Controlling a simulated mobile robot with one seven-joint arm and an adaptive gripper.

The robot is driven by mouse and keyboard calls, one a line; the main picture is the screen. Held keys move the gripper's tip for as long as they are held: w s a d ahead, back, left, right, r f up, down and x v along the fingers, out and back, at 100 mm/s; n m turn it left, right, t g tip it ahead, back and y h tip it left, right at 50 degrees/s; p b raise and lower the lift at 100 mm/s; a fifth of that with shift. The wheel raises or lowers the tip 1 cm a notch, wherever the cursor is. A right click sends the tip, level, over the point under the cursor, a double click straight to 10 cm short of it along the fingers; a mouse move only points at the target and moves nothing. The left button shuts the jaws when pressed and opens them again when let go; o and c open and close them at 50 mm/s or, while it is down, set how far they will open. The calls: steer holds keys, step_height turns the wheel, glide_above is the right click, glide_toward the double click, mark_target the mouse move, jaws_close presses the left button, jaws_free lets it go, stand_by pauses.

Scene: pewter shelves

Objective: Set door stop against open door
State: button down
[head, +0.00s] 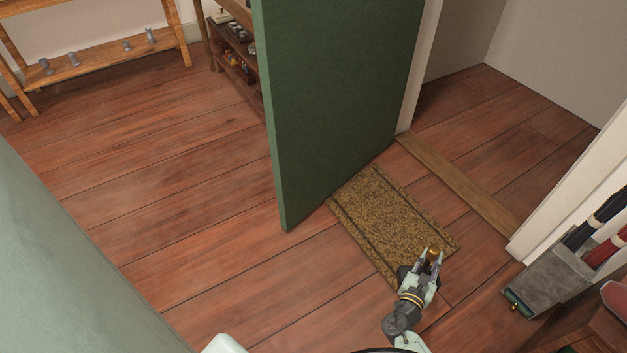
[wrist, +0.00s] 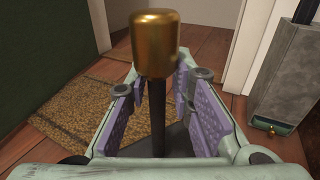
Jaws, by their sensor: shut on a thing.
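The green door (head: 340,100) stands open at the doorway; its dark green face also fills the left of the wrist view (wrist: 40,55). My gripper (head: 432,262) is shut on the door stop, whose brass knob (head: 433,251) shows between the fingers over the near right end of the mat. In the wrist view the knob (wrist: 155,45) tops a dark rod between the purple finger pads. A dark patch below may be its base; the fingers hide most of it. The door stop is to the right of the door, apart from it.
A brown doormat (head: 385,215) lies beside the door's lower edge. A wooden threshold (head: 460,180) crosses the doorway. A grey stand with dark and red umbrellas (head: 555,272) is at the right. Wooden shelves (head: 100,55) stand at the back left. Floor left of the door is clear.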

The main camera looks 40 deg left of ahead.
steer(key=s+a+f+n+g+y+b, duration=0.1)
steer(key=a+f+n+g+y+b, duration=0.2)
steer(key=a+b, duration=0.45)
steer(key=s+a+f+n+g+y+b, duration=0.1)
steer(key=a+f+n+y+b, duration=0.3)
steer(key=a, duration=0.7)
steer(key=s+a+f+n+g+y+b, duration=0.1)
steer(key=a+f+n+g+y+b, duration=0.1)
steer(key=a+y+b, duration=0.6)
steer(key=w+a+h+b, duration=0.15)
steer(key=w+a, duration=0.25)
steer(key=a, duration=0.6)
steer(key=w+a+h+b, duration=0.15)
steer(key=w+a, duration=0.25)
steer(key=a, duration=0.6)
step_height(320, 180, down, 7)
steer(key=b, duration=0.4)
steer(key=shift+y+b, duration=0.3)
steer(key=shift+f, duration=0.15)
steer(key=c, duration=1.4)
jaws_free()
steer(key=shift+s+f+g, duration=0.1)
steer(key=shift+f+g, duration=0.1)
steer(key=shift+g, duration=0.1)
